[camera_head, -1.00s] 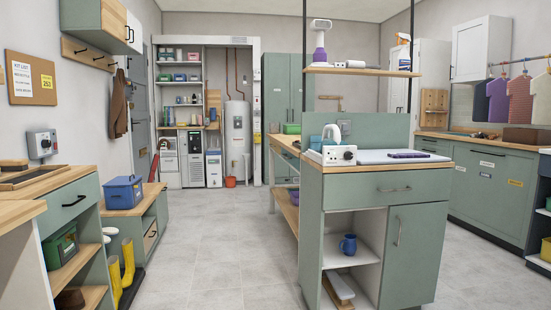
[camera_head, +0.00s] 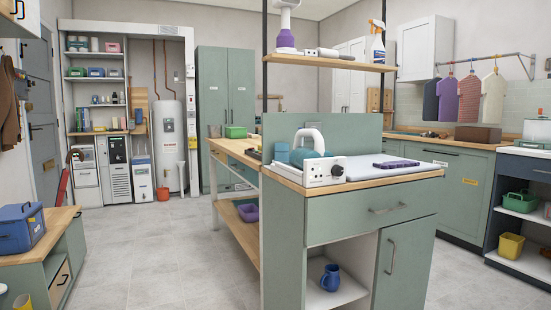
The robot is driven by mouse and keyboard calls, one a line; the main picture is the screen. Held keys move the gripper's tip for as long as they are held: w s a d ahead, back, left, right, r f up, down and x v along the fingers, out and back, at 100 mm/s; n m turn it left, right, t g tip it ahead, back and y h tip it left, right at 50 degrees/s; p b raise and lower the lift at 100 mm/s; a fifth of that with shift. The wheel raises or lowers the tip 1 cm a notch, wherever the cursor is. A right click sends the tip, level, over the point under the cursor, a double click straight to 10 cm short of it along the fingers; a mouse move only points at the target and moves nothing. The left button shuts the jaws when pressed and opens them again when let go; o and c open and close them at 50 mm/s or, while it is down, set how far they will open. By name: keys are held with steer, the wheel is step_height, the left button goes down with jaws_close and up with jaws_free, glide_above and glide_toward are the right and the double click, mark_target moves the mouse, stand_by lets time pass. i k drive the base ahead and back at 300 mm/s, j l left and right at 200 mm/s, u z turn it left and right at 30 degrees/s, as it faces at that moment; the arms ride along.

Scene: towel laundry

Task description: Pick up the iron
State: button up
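What looks like the iron (camera_head: 300,156), a teal body with a white arched handle, stands on the near end of the island counter (camera_head: 400,179). A white box with knobs (camera_head: 324,172) in front hides its lower part, so I cannot tell exactly how it rests. A light-blue item (camera_head: 282,153) shows at its left. My gripper is not in view.
The ironing pad (camera_head: 375,167) with a flat purple item (camera_head: 395,163) lies to the right on the island. A shelf (camera_head: 345,62) hangs above on black posts. A bench with a blue toolbox (camera_head: 22,228) stands at left. The floor (camera_head: 165,255) between is clear.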

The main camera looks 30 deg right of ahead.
mark_target(300, 153)
steer(key=i, duration=2.25)
steer(key=i+z, duration=0.15)
steer(key=z, duration=0.35)
steer(key=i+z, duration=0.1)
steer(key=z, duration=0.35)
steer(key=i+j+z, duration=0.15)
steer(key=z, duration=0.35)
steer(key=j+z, duration=0.15)
steer(key=z, duration=0.3)
steer(key=i+j, duration=0.05)
